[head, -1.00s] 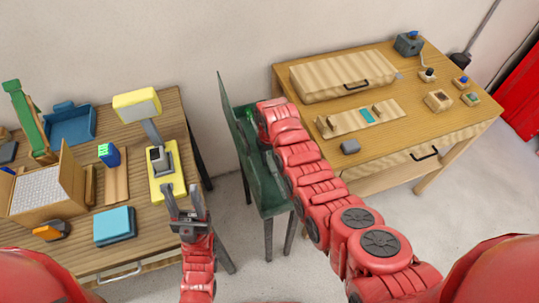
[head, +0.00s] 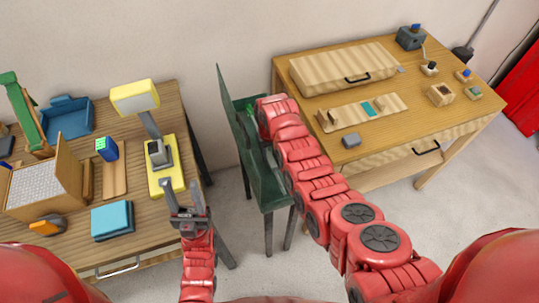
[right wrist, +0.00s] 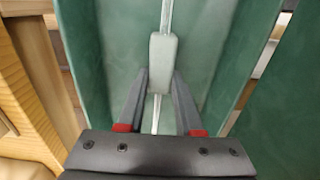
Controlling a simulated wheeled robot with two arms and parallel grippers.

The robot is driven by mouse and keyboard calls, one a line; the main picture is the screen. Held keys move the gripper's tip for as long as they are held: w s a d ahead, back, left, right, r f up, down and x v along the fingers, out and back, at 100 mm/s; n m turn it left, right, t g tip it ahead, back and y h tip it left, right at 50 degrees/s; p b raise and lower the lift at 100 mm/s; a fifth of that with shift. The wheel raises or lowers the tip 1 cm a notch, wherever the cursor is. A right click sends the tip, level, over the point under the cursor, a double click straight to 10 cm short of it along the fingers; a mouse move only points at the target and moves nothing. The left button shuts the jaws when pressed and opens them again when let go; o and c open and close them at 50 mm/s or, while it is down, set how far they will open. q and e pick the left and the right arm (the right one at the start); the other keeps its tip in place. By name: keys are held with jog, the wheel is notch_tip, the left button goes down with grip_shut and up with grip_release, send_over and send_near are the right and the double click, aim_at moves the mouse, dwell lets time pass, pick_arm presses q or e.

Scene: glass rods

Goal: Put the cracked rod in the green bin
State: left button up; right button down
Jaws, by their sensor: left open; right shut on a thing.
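The green bin (head: 277,196) stands between the two tables, and its inner wall fills much of the right wrist view (right wrist: 215,45). My right gripper (right wrist: 162,75) is shut on a thin clear rod (right wrist: 166,15) at a pale block-like sleeve (right wrist: 163,50) around it. The rod is over or inside the bin; its depth is hard to tell. No crack can be made out. In the head view my right arm hides the rod and gripper. My left gripper (head: 187,190) is open and empty, near the front edge of the yellow stand (head: 172,182).
The left table holds a wooden box with a white top (head: 40,188), a blue tray (head: 68,120), a cyan block (head: 112,218) and a yellow lamp (head: 134,97). The right table has a wooden case (head: 340,68), a board (head: 345,118) and small blocks. Grey floor shows between them.

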jog(key=shift+f+b, duration=0.75)
jog(key=shift+b, duration=0.05)
dwell(1.2)
jog(key=c, duration=0.5)
grip_release()
jog(key=shift+r, duration=0.1)
notch_tip(320, 180, up, 6)
jog(key=shift+r+b, duration=0.1)
jog(key=shift+b, duration=0.85)
notch_tip(320, 180, up, 11)
jog(key=p, duration=0.6)
jog(key=shift+p, duration=0.35)
